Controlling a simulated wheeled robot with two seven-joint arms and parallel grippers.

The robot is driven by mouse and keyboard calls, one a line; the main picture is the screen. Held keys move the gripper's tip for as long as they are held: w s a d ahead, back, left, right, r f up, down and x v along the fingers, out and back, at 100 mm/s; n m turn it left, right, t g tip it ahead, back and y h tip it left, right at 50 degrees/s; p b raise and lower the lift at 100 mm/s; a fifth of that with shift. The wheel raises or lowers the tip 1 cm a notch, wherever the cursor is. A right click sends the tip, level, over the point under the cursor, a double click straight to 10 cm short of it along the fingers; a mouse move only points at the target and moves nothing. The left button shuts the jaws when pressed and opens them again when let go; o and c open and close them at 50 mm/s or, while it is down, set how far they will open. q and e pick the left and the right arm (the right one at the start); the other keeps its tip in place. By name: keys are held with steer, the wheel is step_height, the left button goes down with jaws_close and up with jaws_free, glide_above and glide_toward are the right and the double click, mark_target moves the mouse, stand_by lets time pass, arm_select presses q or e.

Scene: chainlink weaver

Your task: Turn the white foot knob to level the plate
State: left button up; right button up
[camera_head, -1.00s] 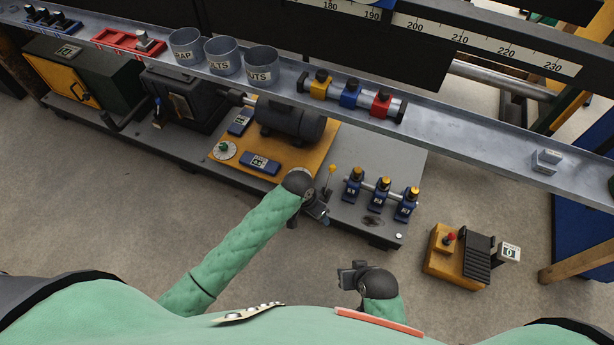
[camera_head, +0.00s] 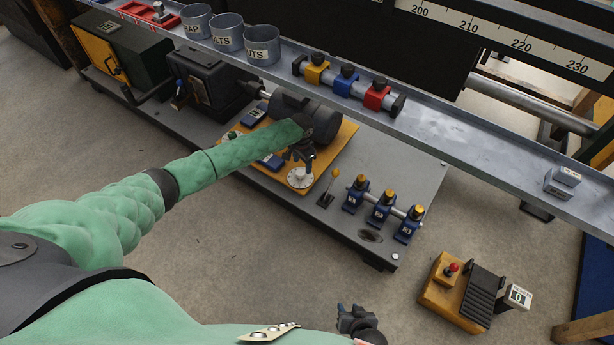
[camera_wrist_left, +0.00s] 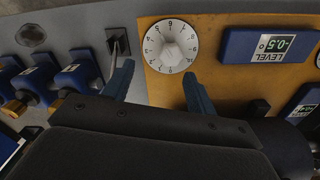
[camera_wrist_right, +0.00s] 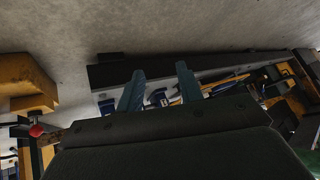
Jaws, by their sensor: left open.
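The white foot knob (camera_head: 300,178) is a round numbered dial at the front right corner of the orange plate (camera_head: 342,140). In the left wrist view the knob (camera_wrist_left: 170,47) shows whole, just beyond my fingertips. My left gripper (camera_wrist_left: 160,78) is open, with one finger towards each side of the knob and no contact visible. In the head view my left gripper (camera_head: 302,156) hangs over the knob. Two blue level displays sit on the plate; one display (camera_wrist_left: 268,46) appears to read -0.5. My right gripper (camera_head: 355,318) is open and empty, away from the plate.
A small yellow-tipped lever (camera_head: 328,188) stands close beside the knob. Blue clamps (camera_head: 381,208) are to its right. The metal rail (camera_head: 450,130) with cups crosses behind. A yellow pedal box (camera_head: 440,283) is on the floor.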

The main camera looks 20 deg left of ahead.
mark_target(300, 172)
arm_select(q)
steer(key=shift+w+a, duration=0.7)
steer(key=shift+w, duration=0.05)
steer(key=shift+f, duration=0.4)
step_height(300, 172, down, 6)
steer(key=shift+f+b, duration=0.1)
steer(key=shift+b, duration=0.65)
steer(key=shift+f, duration=0.3)
arm_select(e)
steer(key=w+r+t+y, duration=0.1)
steer(key=w+r+t, duration=0.4)
steer(key=w+r, duration=0.4)
steer(key=shift+w+a+r, duration=0.2)
steer(key=shift+a+r, duration=0.15)
steer(key=shift+r, duration=0.45)
arm_select(q)
steer(key=c, duration=1)
